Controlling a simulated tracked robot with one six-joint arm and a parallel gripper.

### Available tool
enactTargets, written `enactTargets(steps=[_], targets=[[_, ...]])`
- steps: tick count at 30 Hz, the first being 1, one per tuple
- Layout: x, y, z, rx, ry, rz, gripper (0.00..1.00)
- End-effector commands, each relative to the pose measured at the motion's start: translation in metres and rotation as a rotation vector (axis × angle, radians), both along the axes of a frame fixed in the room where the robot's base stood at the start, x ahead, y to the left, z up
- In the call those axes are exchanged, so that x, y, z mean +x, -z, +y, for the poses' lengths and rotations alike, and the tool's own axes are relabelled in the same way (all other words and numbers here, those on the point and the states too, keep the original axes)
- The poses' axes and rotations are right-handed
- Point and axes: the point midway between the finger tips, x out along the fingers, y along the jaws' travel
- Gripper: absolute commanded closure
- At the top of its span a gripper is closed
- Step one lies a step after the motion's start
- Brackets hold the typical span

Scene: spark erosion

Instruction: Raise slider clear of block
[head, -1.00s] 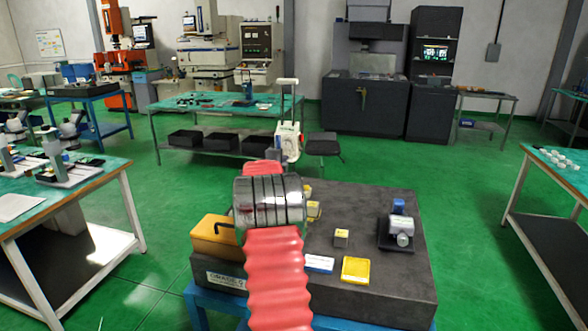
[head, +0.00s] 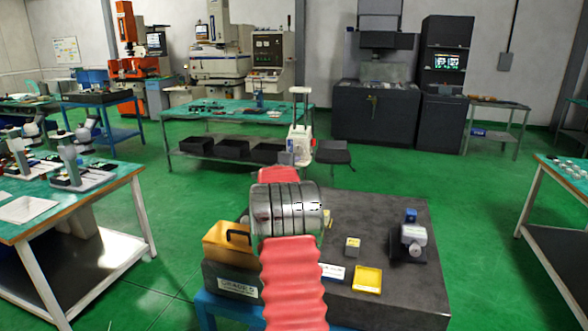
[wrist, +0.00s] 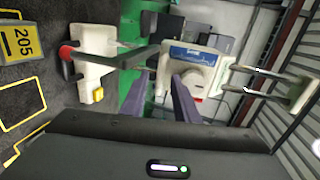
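The height gauge stands at the far edge of the dark stone plate. In the head view its white slider (head: 300,145) shows beyond my arm, and its base is mostly hidden. In the wrist view the slider (wrist: 190,66) has a blue label, twin bright columns run to the right, and the white base (wrist: 92,62) is at left. A dark bar reaches from the slider side over the base.
The stone plate (head: 400,290) also bears a yellow case (head: 228,243), a yellow tray (head: 367,279), a small block (head: 353,246) and a small grey device (head: 412,236). Green floor lies around.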

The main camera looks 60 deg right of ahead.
Motion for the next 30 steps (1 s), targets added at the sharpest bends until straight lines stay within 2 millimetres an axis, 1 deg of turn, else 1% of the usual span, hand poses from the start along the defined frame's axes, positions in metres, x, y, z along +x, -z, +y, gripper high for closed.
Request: enactTargets(steps=[6, 11, 17, 30], targets=[[-0.001, 0.0, 0.001, 0.0, 0.001, 0.0, 0.72], [-0.003, -0.003, 0.007, 0.0, 0.001, 0.0, 0.72], [-0.009, -0.007, 0.027, 0.0, -0.001, 0.0, 0.72], [-0.027, -0.019, 0.079, -0.001, -0.002, 0.0, 0.72]])
